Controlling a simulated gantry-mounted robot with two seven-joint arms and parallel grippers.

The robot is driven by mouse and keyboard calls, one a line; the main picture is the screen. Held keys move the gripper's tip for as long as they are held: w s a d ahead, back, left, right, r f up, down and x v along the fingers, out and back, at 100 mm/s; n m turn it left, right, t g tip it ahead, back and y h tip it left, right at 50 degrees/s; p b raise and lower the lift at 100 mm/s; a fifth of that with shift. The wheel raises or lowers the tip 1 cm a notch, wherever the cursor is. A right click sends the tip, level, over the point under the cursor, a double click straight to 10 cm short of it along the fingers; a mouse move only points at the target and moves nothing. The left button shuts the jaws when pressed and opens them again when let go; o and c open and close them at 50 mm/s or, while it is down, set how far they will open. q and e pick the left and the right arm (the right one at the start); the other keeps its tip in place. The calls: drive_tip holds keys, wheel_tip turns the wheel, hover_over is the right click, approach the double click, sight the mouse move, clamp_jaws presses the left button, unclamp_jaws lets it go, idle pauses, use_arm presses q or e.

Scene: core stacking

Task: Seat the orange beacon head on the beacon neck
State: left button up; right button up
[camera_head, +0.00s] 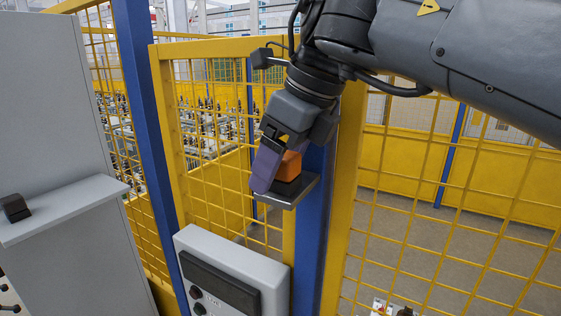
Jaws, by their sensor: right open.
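The orange beacon head (289,163) sits on the dark beacon neck (287,187), which stands on a small grey bracket plate (307,187) at the blue post. The head looks upright, but the gripper hides part of it and I cannot tell whether it is fully seated. My right gripper (276,172) reaches down from the upper right. Its jaws are open, with a purple-grey finger in front of the left side of the head and neck. The other finger is mostly hidden. My left gripper is not in view.
A yellow mesh fence (215,150) and blue posts surround the bracket. A grey control box (228,270) is below it. A black block (15,207) rests on a grey shelf (75,208) at the left. Open floor lies behind the fence at right.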

sight(293, 155)
drive_tip(key=shift+r, duration=0.25)
drive_tip(key=v, duration=0.5)
drive_tip(key=shift+p+v, duration=1.75)
drive_tip(key=shift+v, duration=0.95)
drive_tip(key=shift+s, duration=0.1)
